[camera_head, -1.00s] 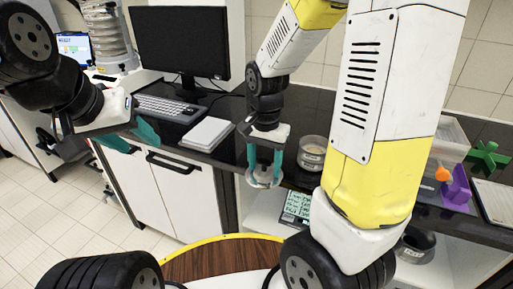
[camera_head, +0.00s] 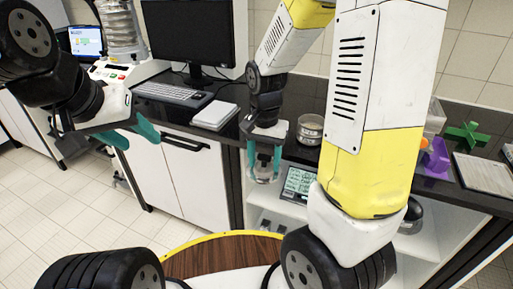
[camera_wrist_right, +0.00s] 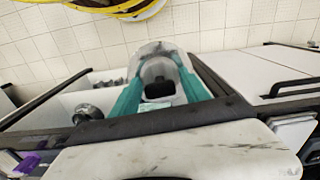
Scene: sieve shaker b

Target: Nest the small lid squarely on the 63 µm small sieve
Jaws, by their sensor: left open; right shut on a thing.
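A small round metal sieve (camera_head: 310,130) stands on the dark counter, right of my right gripper; its mesh label is too small to read. My right gripper (camera_head: 264,170) points down in front of the counter's edge, shut on a pale, shiny round piece that looks like the small lid (camera_head: 264,180). It is apart from the sieve. In the right wrist view the teal fingers (camera_wrist_right: 160,92) flank the pale round piece (camera_wrist_right: 158,47). My left gripper (camera_head: 133,136) is open and empty at the left, in front of the cabinets.
The dark counter carries a monitor (camera_head: 188,32), keyboard (camera_head: 172,93), white pad (camera_head: 215,115), purple holder (camera_head: 436,160) and green cross-shaped piece (camera_head: 467,134). A shaker with a sieve stack (camera_head: 121,30) stands at left. A small display (camera_head: 298,182) is below the counter edge.

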